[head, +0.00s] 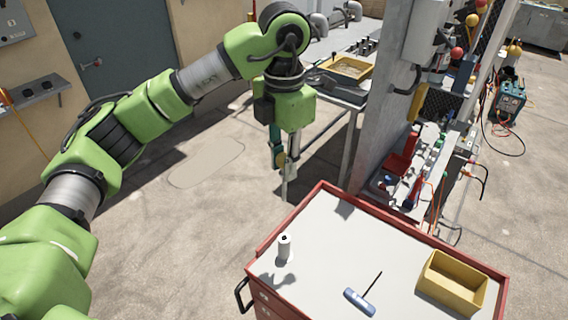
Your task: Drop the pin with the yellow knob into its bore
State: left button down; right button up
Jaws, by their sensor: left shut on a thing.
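My left gripper (283,160) hangs fingers down in the middle of the head view, beyond the far left corner of the red cart. It is shut on the pin with the yellow knob (281,159); a small dull-yellow part shows at the fingertips, and a thin pale length hangs below. The fingers hide much of the pin. It is held in the air, apart from the cart and the bench behind. I cannot make out the bore. My right gripper is not in view.
The red cart (318,205) carries a white cylinder (284,246), a blue-handled tool (360,302) and a yellow bin (433,283). Its top is otherwise clear. A grey upright panel (383,100) with cluttered fittings stands at right. A yellow tray (347,67) sits on the bench behind.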

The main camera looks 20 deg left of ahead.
pick_arm(q)
jog(key=shift+r+p, duration=1.45)
jog(key=shift+r, duration=0.85)
